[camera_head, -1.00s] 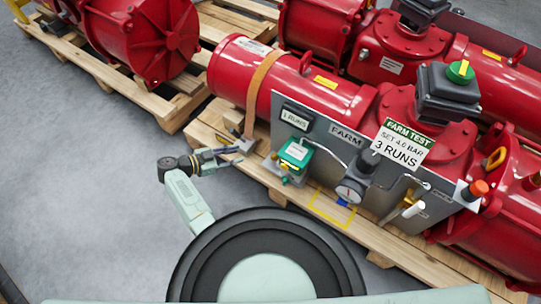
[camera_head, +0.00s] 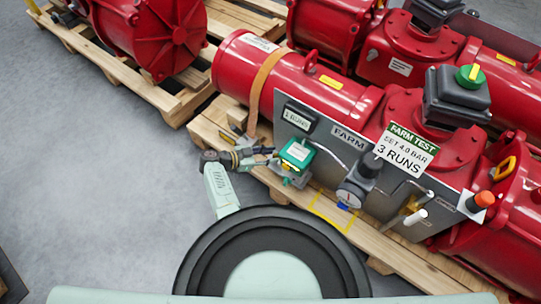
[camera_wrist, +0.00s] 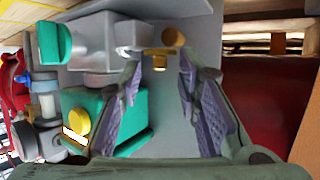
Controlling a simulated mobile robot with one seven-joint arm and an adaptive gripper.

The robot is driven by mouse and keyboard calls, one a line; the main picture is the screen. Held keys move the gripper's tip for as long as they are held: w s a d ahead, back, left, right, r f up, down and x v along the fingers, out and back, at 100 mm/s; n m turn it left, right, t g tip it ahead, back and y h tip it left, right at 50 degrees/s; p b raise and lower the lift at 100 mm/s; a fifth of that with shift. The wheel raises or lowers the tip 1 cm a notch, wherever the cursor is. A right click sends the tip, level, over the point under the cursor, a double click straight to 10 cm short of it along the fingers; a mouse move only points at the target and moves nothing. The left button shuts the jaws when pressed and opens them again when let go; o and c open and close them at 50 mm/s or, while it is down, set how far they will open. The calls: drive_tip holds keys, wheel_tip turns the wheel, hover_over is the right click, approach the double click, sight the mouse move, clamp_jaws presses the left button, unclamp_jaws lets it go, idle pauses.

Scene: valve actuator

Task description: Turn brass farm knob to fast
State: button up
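A small brass knob (camera_wrist: 174,38) with a short brass stem shows in the wrist view, beside a grey metal fitting (camera_wrist: 95,42) on the grey panel. It lies ahead of my fingertips, roughly between their lines. In the head view my gripper (camera_head: 262,156) is just left of the green-topped unit (camera_head: 297,153) at the panel's left end. The knob is not clear in the head view. A green block (camera_wrist: 105,112) with a yellow button is close beside the left finger.
Red actuators (camera_head: 300,80) lie on wooden pallets (camera_head: 210,128). Grey floor (camera_head: 90,170) is free at left.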

drive_tip(key=shift+w+d+f, duration=0.1)
drive_tip(key=shift+d, duration=0.1)
drive_tip(key=c, duration=0.5)
clamp_jaws()
drive_tip(key=shift+d, duration=0.1)
